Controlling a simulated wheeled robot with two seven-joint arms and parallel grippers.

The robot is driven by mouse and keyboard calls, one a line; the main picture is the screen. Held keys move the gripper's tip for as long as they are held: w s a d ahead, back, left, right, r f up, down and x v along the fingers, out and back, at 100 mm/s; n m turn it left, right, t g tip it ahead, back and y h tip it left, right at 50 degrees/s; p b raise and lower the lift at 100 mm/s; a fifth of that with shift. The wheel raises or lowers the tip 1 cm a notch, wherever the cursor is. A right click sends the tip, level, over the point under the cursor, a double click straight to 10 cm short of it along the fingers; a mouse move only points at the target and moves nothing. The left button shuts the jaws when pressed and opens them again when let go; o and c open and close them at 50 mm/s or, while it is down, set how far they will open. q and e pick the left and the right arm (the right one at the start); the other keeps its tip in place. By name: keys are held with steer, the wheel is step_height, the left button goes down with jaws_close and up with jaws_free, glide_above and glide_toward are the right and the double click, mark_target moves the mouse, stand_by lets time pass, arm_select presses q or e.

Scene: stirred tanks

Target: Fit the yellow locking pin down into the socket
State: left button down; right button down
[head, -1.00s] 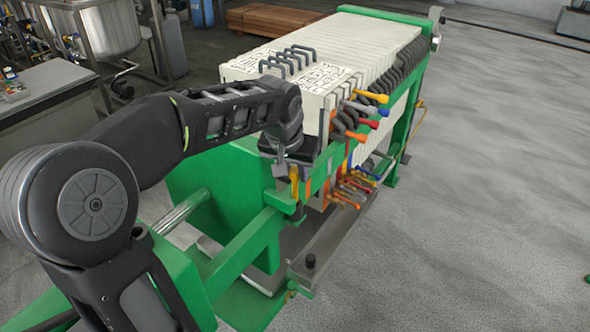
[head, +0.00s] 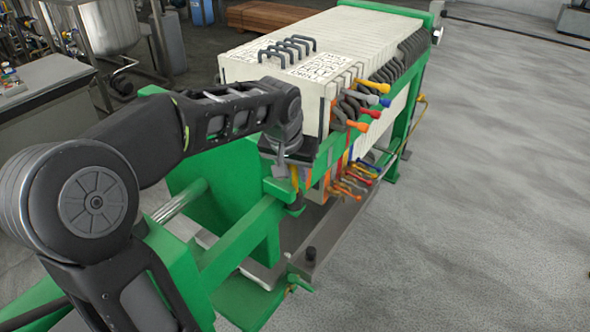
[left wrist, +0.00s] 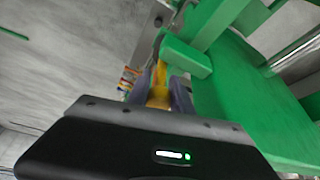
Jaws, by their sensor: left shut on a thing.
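The yellow locking pin (head: 295,178) is held by my left gripper (head: 291,172), at the near end of the green filter press frame. In the left wrist view the pin (left wrist: 159,86) stands between the two dark fingers of my left gripper (left wrist: 160,92), which are shut on it. A green block (left wrist: 187,57) of the frame is right beside the pin there. The pin's lower end is hard to make out, and I cannot tell whether it touches the frame. No socket opening shows clearly. My right gripper is not in view.
White filter plates (head: 335,42) with dark handles fill the press. Several coloured levers (head: 368,108) stick out along its right side, close to my gripper. A metal tray (head: 330,235) runs below. The grey floor (head: 490,200) at right is clear.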

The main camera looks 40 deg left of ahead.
arm_select(q)
steer(key=shift+s+f, duration=0.2)
steer(key=shift+f, duration=0.35)
steer(key=c, duration=1.5)
jaws_free()
steer(key=shift+c, duration=0.2)
steer(key=shift+o, duration=0.8)
steer(key=shift+w, duration=0.15)
steer(key=o, duration=0.3)
steer(key=shift+r, duration=0.15)
steer(key=shift+r, duration=0.5)
steer(key=v, duration=0.7)
steer(key=shift+d+f, duration=0.1)
